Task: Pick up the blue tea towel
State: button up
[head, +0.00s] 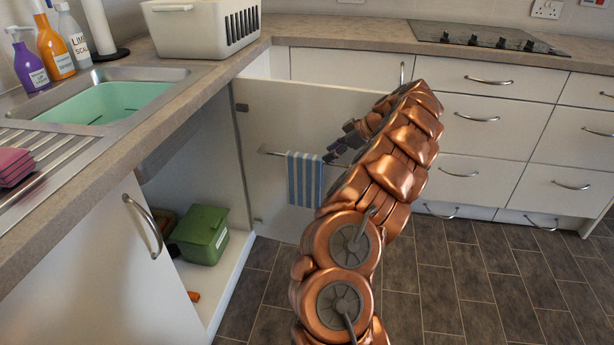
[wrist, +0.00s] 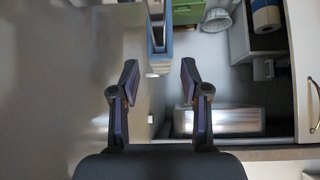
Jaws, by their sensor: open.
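The blue tea towel (head: 304,180), striped blue and white, hangs over a rail on the inner face of the open cabinet door (head: 270,110). In the wrist view the towel (wrist: 158,38) shows as a narrow, nearly edge-on strip at top centre, ahead of the fingertips. My gripper (head: 340,145) is just right of the towel in the head view, with my copper arm in front of part of the door. In the wrist view my gripper (wrist: 159,78) is open and empty, its two fingers apart on either side of the towel's line.
The open sink cabinet holds a green box (head: 200,236). A worktop with a sink (head: 105,100), bottles and a white crate (head: 200,24) runs above it. Drawer fronts (head: 485,125) stand behind my arm. The tiled floor (head: 470,285) is clear at the right.

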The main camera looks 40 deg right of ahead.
aim_at(305, 155)
jog(key=shift+w+a, duration=0.4)
jog(key=shift+w, duration=0.4)
jog(key=shift+w+a, duration=0.45)
jog(key=shift+w, duration=0.3)
jog(key=shift+w+a, duration=0.4)
jog(key=shift+w, duration=0.4)
jog(key=b+x, duration=0.1)
jog(key=x, duration=0.4)
jog(key=shift+w+a, duration=0.15)
jog(key=shift+c, duration=0.4)
grip_shut()
